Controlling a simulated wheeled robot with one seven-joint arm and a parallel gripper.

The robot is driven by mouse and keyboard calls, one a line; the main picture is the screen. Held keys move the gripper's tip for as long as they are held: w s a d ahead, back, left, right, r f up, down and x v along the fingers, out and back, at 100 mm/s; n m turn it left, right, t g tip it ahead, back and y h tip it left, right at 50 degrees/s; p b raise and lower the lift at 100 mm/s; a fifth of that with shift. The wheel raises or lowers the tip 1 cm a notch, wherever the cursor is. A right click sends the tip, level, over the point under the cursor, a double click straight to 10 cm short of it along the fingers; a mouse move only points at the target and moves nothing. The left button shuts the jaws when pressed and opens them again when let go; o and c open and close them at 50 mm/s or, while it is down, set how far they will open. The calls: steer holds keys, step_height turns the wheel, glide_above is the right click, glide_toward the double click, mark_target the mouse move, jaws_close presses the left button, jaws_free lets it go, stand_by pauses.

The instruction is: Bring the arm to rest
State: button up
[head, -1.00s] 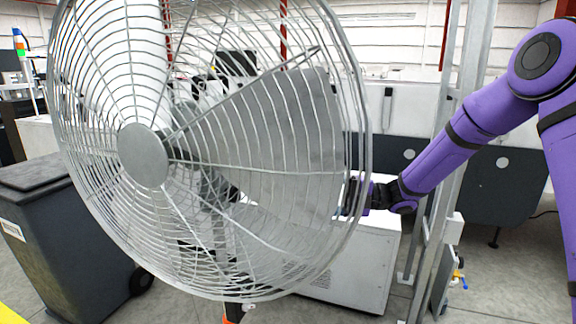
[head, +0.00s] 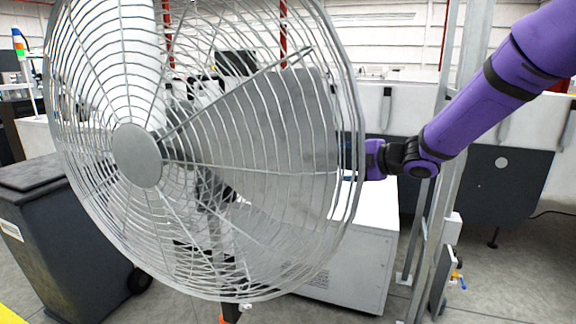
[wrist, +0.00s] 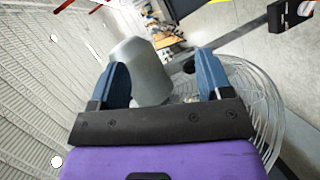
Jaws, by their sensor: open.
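My purple arm comes in from the right in the head view, and its end is partly hidden behind the right rim of a large fan. My gripper (wrist: 162,88) shows in the wrist view, with two blue fingers spread apart and nothing held between them. The grey fan (head: 137,155) with its round wire guard fills the left and middle of the head view. In the wrist view the fan's wire guard (wrist: 262,110) lies beyond and to the right of the fingers. I cannot tell the gap between my gripper and the guard.
A dark wheeled bin (head: 75,255) stands at the lower left. A white cabinet (head: 345,265) is behind the fan. A grey metal post (head: 440,220) rises close to my arm. Open floor shows at the lower right.

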steer(key=s+d+r+m+t+h, duration=0.3)
steer(key=s+d+r+m+h, duration=0.6)
steer(key=s+d+m+h, duration=0.4)
steer(key=s+d+f+m+g, duration=0.1)
steer(key=s+m, duration=0.5)
steer(key=s, duration=0.6)
steer(key=s+d+f+m+g+y, duration=0.1)
steer(key=s+f+m+g, duration=0.2)
steer(key=s, duration=0.9)
steer(key=m+g, duration=0.3)
steer(key=shift+s+d+f+m, duration=0.15)
steer(key=shift+s+d+m, duration=0.15)
steer(key=shift+s+d, duration=0.1)
